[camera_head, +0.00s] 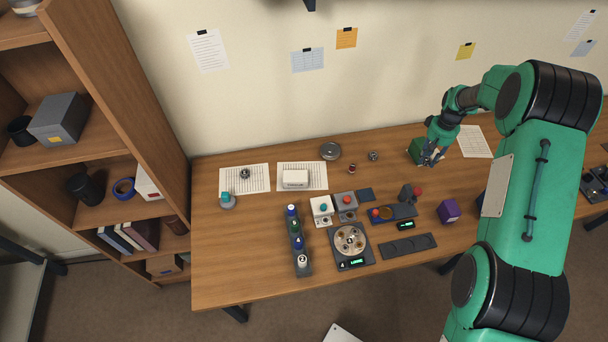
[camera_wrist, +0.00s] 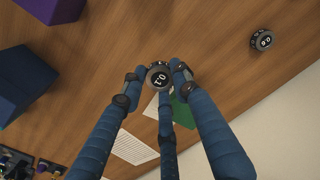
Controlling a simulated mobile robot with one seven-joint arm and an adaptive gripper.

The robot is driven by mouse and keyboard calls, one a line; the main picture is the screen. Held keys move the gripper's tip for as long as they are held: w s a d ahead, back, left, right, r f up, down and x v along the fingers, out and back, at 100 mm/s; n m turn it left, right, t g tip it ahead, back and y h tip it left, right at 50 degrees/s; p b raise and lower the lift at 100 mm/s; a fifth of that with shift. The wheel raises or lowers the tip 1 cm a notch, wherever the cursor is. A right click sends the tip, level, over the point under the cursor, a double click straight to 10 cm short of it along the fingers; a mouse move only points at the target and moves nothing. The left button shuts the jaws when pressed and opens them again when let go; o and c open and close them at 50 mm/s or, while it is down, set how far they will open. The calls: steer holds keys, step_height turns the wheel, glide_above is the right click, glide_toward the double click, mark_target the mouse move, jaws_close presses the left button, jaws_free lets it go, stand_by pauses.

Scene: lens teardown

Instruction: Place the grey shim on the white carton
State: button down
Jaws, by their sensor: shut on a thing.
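My gripper (camera_head: 433,157) is at the back right of the table; in the wrist view its blue fingers (camera_wrist: 157,80) are closed around a small dark round piece (camera_wrist: 158,75) marked 0.1. This piece may be the grey shim; its colour is hard to judge, and it is too small to make out in the head view. The white carton (camera_head: 295,179) lies on a printed sheet at the back left, well to the left of my gripper. Its top looks bare.
A green box (camera_head: 416,150) stands close beside my gripper. A round piece marked 0.5 (camera_wrist: 262,40) lies apart. A tin (camera_head: 330,151) and a small red-topped part (camera_head: 352,169) lie between gripper and carton. Bottles (camera_head: 294,229) and devices stand in front of the carton.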

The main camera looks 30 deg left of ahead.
steer(key=s+a+n, duration=0.4)
steer(key=s+a, duration=0.5)
steer(key=a, duration=0.3)
steer(key=s+a+n+p, duration=0.1)
steer(key=s+a+n, duration=0.3)
steer(key=s, duration=0.6)
steer(key=s+a+n+p, duration=0.1)
steer(key=s+a+n, duration=0.3)
steer(key=s+a, duration=0.4)
steer(key=s+a+n+p, duration=0.1)
steer(key=s+a+n, duration=0.3)
steer(key=s, duration=1)
steer(key=shift+s+a+r+n, duration=0.25)
steer(key=shift+a+n, duration=0.15)
steer(key=shift+a, duration=0.7)
steer(key=p, duration=0.2)
glide_above(295, 176)
steer(key=shift+w+f, duration=0.15)
steer(key=shift+f, duration=0.65)
steer(key=shift+f, duration=1.75)
steer(key=shift+f, duration=0.15)
